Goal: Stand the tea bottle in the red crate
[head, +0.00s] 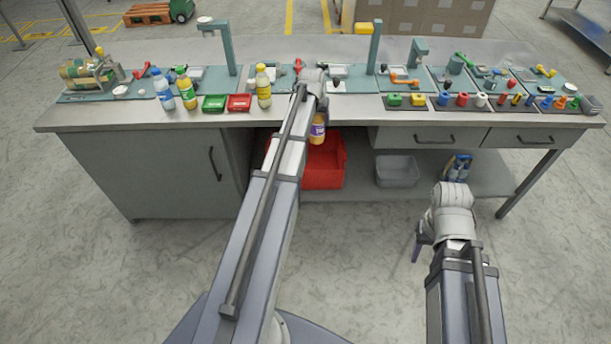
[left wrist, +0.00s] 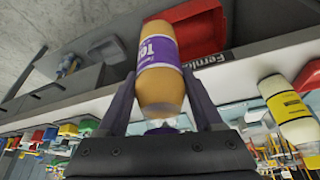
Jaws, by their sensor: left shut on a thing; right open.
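The tea bottle (head: 318,131), amber with a purple label, hangs in front of the bench edge, below the worktop. My left gripper (head: 318,112) is shut on it; the arm partly hides the jaws. In the left wrist view, the bottle (left wrist: 160,75) sits between the two fingers (left wrist: 160,105), its label facing the camera. The red crate (head: 323,178) stands on the low shelf under the bench, beneath and behind the bottle. The red crate (left wrist: 203,38) also shows beyond the bottle in the left wrist view. My right gripper (head: 418,246) is open and empty, low in front of the bench at right.
A grey bin (head: 397,172) and a blue item (head: 457,168) stand on the low shelf, right of the crate. Drawers (head: 420,139) overhang that side. A closed cabinet (head: 165,172) is at left. Several bottles, small trays and tools crowd the worktop (head: 345,113).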

